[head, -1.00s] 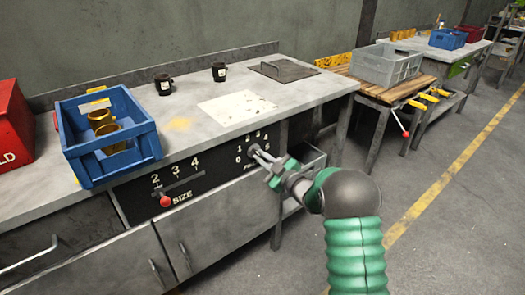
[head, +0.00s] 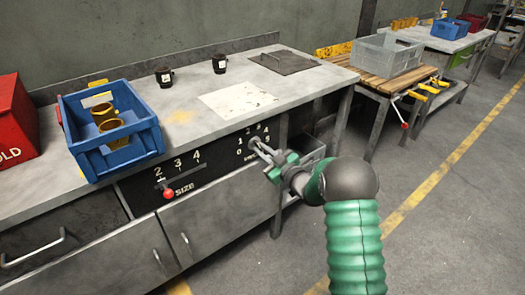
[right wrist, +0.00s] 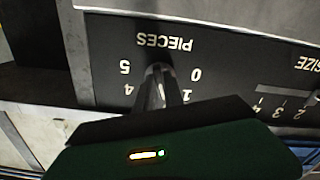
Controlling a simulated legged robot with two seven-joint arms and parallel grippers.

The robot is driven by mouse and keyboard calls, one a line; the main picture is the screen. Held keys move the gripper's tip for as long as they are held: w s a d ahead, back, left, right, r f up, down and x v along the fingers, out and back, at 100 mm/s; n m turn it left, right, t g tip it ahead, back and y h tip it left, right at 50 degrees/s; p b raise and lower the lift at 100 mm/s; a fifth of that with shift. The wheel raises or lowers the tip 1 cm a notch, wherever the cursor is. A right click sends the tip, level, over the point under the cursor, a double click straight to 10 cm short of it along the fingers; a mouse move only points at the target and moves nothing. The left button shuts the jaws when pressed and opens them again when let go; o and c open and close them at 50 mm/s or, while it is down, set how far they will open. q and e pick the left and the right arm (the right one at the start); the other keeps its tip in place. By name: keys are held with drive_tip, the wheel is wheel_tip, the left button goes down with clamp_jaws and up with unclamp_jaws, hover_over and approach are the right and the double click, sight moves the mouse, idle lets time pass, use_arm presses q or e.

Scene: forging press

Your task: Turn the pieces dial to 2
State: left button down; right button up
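The pieces dial (head: 255,141) is on the black panel (head: 212,172) at the front of the bench, with numbers in an arc around it. My right gripper (head: 260,148) is at the dial, its fingers closed in around the knob. In the right wrist view the panel is upside down, and the fingers (right wrist: 158,85) meet the dial (right wrist: 158,69) below the word PIECES, with 5, 4, 0 and 1 visible around it. The fingers hide the middle numbers and the dial's pointer. My left gripper is out of view.
The size slider's red knob (head: 168,194) is left on the same panel. A blue crate (head: 118,159) with yellow parts, two dark mugs (head: 165,77) and a white sheet (head: 237,99) are on the bench (head: 190,137). A grey crate (head: 388,66) stands on a wooden table.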

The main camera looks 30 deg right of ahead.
drive_tip(key=o, duration=0.4)
drive_tip(key=shift+f, duration=0.25)
drive_tip(key=shift+r, duration=0.15)
drive_tip(key=shift+s+r, duration=0.1)
drive_tip(key=shift+s, duration=0.1)
drive_tip(key=s+d+p, duration=0.1)
drive_tip(key=s+p, duration=0.3)
drive_tip(key=s, duration=1.2)
drive_tip(key=shift+s+d, duration=0.2)
